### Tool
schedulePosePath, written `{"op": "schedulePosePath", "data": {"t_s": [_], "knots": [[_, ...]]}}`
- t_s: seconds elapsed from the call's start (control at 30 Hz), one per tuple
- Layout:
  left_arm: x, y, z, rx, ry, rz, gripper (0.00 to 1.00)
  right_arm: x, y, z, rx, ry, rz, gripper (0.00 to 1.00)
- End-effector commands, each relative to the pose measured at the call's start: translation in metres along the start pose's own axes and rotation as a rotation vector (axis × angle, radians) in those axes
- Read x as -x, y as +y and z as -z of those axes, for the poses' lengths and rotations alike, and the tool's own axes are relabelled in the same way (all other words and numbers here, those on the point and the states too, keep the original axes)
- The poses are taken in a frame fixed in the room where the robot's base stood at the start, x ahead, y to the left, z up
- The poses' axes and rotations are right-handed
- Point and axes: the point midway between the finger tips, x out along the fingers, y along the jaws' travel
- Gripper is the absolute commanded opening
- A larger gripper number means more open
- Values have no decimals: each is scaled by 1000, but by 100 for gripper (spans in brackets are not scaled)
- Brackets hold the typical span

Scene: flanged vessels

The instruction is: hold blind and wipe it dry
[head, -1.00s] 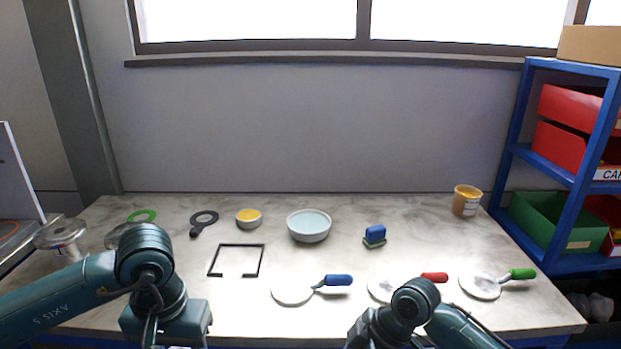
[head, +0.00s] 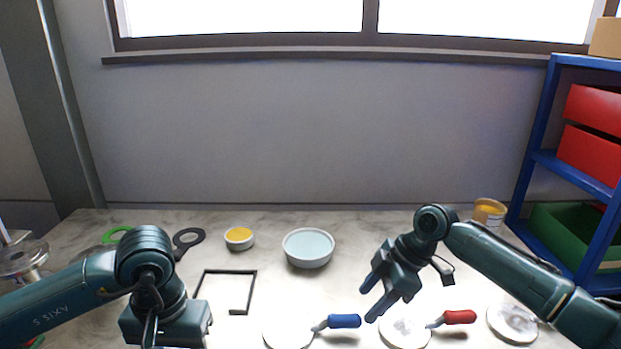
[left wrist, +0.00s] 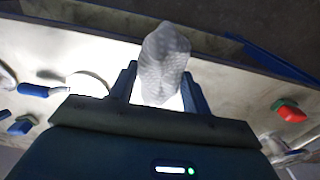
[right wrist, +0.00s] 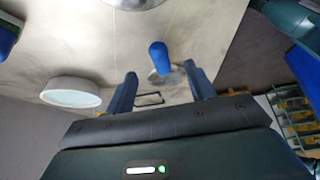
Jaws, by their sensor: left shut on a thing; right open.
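Three round white blinds lie on the bench: one with a blue handle (head: 343,321), one with a red handle (head: 459,317), and one at right (head: 511,323) whose handle is hidden by my right arm. My right gripper (head: 372,302) is open and empty, above the bench between the blue-handled and red-handled blinds. In the right wrist view the blue handle (right wrist: 158,54) appears between the open fingers, farther off and untouched. My left gripper (left wrist: 162,92) is shut on a white dimpled wipe (left wrist: 165,62). In the head view that gripper's fingers are hidden.
A black square frame (head: 201,284), a pale blue bowl (head: 308,247), a small yellow-filled bowl (head: 239,239) and a dark ring tool (head: 188,240) lie behind. An amber jar (head: 489,212) stands back right. A blue shelf (head: 540,135) with bins borders the right.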

Motion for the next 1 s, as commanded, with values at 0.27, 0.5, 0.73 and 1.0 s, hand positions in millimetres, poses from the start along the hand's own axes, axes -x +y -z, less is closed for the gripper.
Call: {"op": "schedulePosePath", "data": {"t_s": [0.27, 0.5, 0.73, 1.0], "knots": [[-40, 0, 0, 0, 1, 0, 30, -45, 0, -1, 0, 1, 1, 55], [-43, 0, 0, 0, 1, 0, 30, -68, 0, 0, 0, 0, 1, 55], [-44, 0, 0, 0, 0, 0, 30, -75, 0, 0, 0, 0, -1, 55], [-44, 0, 0, 0, 0, 0, 30, -75, 0, 0, 0, 0, -1, 50]]}}
